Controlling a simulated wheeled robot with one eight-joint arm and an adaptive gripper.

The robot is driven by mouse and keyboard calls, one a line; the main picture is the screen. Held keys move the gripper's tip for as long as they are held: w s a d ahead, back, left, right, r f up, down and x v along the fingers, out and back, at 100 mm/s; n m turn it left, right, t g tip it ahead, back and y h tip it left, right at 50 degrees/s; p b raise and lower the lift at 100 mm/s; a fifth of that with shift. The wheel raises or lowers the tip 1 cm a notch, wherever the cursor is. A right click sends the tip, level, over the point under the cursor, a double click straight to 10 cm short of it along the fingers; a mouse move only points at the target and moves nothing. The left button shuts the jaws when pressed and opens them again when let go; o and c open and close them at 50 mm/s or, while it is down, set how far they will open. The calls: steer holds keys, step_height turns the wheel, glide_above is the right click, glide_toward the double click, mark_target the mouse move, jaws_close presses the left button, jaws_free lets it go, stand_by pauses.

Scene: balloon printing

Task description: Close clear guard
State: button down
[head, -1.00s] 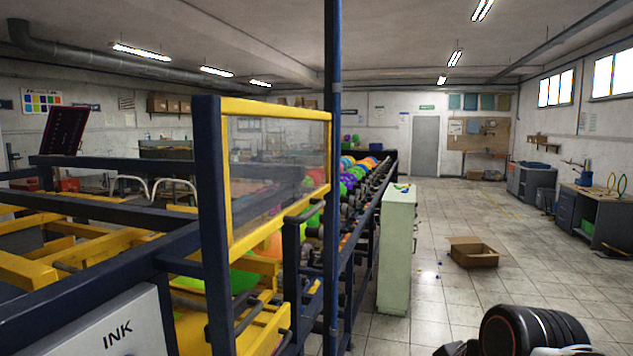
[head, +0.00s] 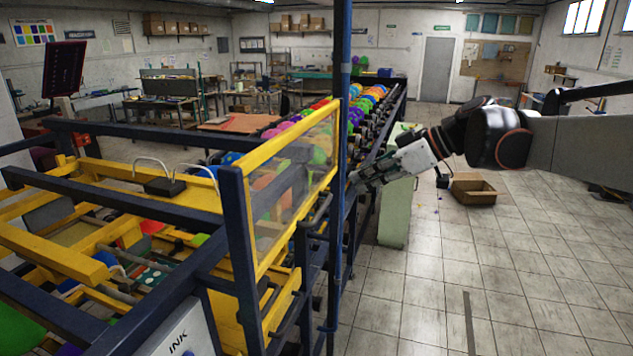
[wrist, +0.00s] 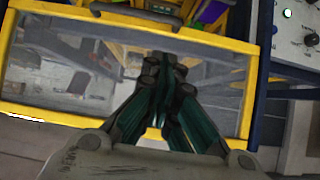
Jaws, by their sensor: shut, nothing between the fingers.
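The clear guard (head: 307,158) is a transparent panel in a yellow frame at the right side of the machine, beside a dark blue post. It also fills much of the wrist view (wrist: 70,72), with its yellow frame around it. My gripper (head: 357,184) reaches in from the right in the head view, with its fingers near the guard's right end, partly behind the blue pole. In the wrist view my gripper (wrist: 165,66) is shut and empty, with its fingertips in front of the clear panel. I cannot tell whether they touch it.
A tall blue pole (head: 343,90) stands between the guard and my arm. A conveyor of coloured balloons runs behind. A pale green cabinet (head: 394,215) and an open cardboard box (head: 472,192) stand to the right.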

steer(key=f+p+x, duration=0.1)
steer(key=p+x, duration=0.1)
steer(key=x, duration=1)
steer(key=shift+f+p, duration=0.2)
steer(key=shift+p, duration=0.15)
steer(key=shift+d, duration=0.15)
step_height(320, 180, down, 31)
steer(key=b, duration=2.2)
steer(key=shift+r, duration=0.15)
